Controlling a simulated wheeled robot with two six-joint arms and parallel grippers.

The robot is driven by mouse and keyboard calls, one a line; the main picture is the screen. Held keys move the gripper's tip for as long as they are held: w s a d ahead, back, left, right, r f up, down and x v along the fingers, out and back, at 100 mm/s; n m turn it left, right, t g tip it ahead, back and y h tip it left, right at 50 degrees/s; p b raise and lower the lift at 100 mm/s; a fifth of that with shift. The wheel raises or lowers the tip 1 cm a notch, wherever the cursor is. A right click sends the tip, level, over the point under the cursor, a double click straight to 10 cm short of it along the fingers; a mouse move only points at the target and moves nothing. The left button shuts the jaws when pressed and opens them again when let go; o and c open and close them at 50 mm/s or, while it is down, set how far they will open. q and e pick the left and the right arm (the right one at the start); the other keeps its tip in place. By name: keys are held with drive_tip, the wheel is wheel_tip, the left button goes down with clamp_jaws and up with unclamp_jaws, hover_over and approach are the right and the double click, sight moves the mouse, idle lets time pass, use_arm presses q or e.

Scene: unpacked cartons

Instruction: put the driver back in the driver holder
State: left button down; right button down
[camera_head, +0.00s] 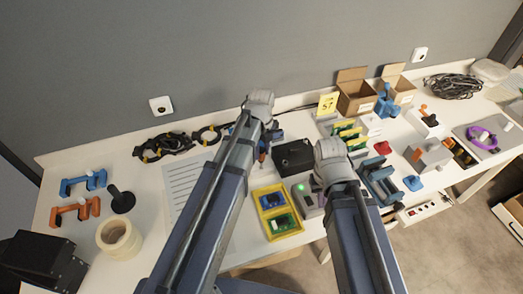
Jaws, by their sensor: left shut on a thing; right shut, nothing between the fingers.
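My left gripper (266,135) is in the middle of the table, towards the back, mostly hidden behind its own wrist and arm. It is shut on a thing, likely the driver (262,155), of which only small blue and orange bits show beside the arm. My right gripper (319,184) is shut and empty, pointing down by a grey block with a green light; its wrist hides most of it. I cannot tell for sure which object is the driver holder. A pale block with an orange-topped part (425,118) stands at the back right.
A yellow tray (262,212) with blue and green boards lies between my arms. A black box (293,157) stands behind it. Open cartons (356,95), a blue vise-like fixture (380,182) and grey blocks crowd the right. Orange and blue brackets, a tape roll (119,238) and cables fill the left.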

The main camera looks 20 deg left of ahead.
sight(262, 157)
idle(0.3)
